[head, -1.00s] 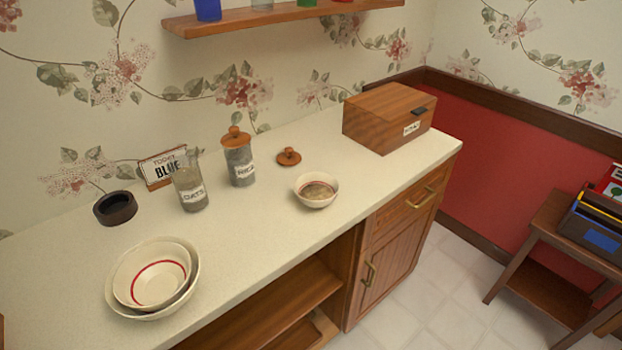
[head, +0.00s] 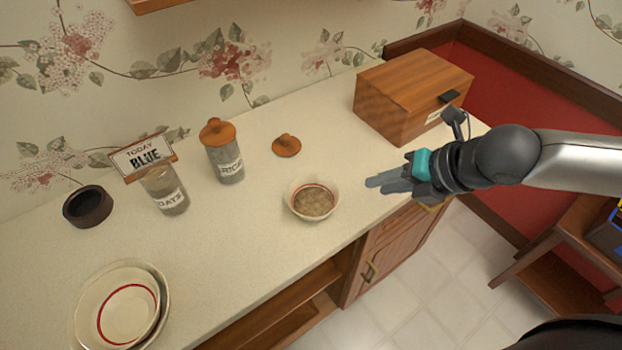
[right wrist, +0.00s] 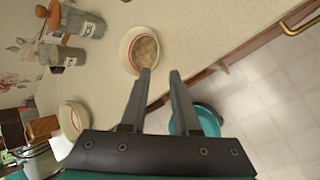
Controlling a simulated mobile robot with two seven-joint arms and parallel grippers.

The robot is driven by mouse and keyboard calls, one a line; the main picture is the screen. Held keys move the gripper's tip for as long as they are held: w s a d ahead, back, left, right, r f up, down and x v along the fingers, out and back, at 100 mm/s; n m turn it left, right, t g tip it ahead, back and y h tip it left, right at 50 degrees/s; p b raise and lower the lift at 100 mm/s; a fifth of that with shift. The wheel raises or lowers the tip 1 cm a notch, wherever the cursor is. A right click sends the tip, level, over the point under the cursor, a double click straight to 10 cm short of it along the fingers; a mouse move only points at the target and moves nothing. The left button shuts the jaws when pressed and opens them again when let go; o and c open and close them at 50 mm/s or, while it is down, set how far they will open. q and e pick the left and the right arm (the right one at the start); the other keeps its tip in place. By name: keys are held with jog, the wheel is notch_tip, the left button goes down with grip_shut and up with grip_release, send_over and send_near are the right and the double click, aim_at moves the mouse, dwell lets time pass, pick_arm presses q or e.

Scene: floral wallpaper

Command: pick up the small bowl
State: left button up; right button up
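A small cream bowl (head: 292,205) with a red inner ring and brownish contents stands upright on the counter, near its front edge. My right gripper (head: 374,183) is just right of it in the head view, apart from it, with fingers pointing left. In the right wrist view the fingers (right wrist: 160,74) are spaced apart and empty, and the small bowl (right wrist: 127,49) lies just beyond the left fingertip. Two more cream bowls (head: 126,308) with a red ring are nested at the lower left. My left gripper is out of view.
On the counter (head: 240,260) stand a glass of oats (head: 165,192), a rice jar (head: 224,158), a loose lid (head: 287,146), a dark round dish (head: 88,207), a "TODAY BLUE" sign (head: 145,157) and a wooden box (head: 400,95). Counter between the small bowl and nested bowls is clear.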

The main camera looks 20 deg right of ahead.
jog(key=b, duration=0.2)
send_near(338, 197)
jog(key=shift+n, duration=0.4)
jog(key=x, duration=0.4)
jog(key=shift+w+f, duration=0.1)
jog(key=shift+f, duration=0.1)
jog(key=shift+b+x, duration=0.3)
jog(key=shift+x, duration=2.75)
jog(key=shift+c, duration=0.2)
grip_shut()
